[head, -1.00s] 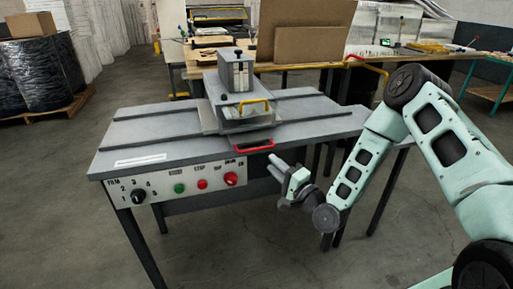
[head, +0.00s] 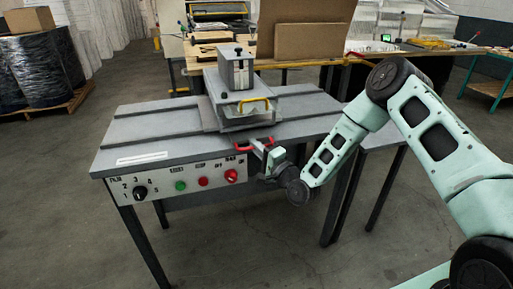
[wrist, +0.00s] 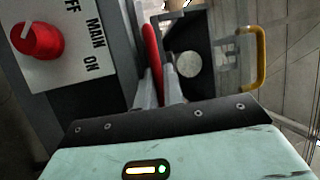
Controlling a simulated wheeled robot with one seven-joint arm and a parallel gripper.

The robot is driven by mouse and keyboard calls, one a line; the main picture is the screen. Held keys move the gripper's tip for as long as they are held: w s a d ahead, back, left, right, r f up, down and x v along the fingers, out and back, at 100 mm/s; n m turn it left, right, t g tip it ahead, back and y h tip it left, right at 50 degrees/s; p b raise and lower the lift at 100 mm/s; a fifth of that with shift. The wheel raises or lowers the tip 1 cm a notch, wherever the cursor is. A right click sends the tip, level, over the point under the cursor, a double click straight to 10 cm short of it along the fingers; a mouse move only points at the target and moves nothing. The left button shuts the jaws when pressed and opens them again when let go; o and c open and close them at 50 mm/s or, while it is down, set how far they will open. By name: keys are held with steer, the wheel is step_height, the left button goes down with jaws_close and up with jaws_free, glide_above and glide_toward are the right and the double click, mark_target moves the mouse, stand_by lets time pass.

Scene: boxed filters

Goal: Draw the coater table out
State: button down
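The coater table is a grey plate (head: 207,116) under the coating unit (head: 237,72), on a grey bench. A red handle (head: 254,146) sticks out at its front, over the bench's front edge. My gripper (head: 262,148) is at the right part of this handle. In the wrist view, the red handle (wrist: 152,50) runs between the two fingers of my gripper (wrist: 160,78). The fingers look apart, with a small gap beside the handle; firm contact does not show. A yellow handle (head: 254,104) is on the unit above; it also shows in the wrist view (wrist: 262,58).
The bench's front panel (head: 187,183) carries a black dial, a green button and red controls, left of my gripper. The red main knob (wrist: 38,41) is close in the wrist view. Floor (head: 260,245) in front of the bench is clear.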

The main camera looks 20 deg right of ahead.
steer(key=shift+a, duration=0.1)
steer(key=shift+s+a+b, duration=0.1)
steer(key=shift+a+b, duration=5.3)
steer(key=shift+a, duration=11.25)
steer(key=c, duration=1.5)
jaws_free()
steer(key=shift+a, duration=0.2)
steer(key=shift+d, duration=0.1)
